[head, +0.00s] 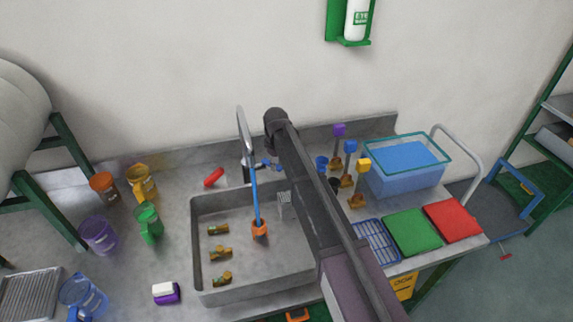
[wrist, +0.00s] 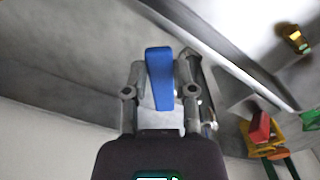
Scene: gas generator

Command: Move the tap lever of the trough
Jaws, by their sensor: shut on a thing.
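The trough (head: 198,245) is a grey basin in the bench, with a curved metal tap (head: 243,130) at its back edge. The blue tap lever (wrist: 158,80) stands between my gripper's two fingers (wrist: 160,75) in the wrist view. My gripper is shut on it, with a finger on each side. Shiny metal of the tap (wrist: 207,85) shows just right of the fingers. In the head view my arm comes in from the lower right and largely hides the gripper and the lever near the tap.
A blue stick with an orange end (head: 257,205) leans in the trough, near several brass fittings (head: 220,253). Coloured jugs (head: 149,222) stand left. The wall is close behind.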

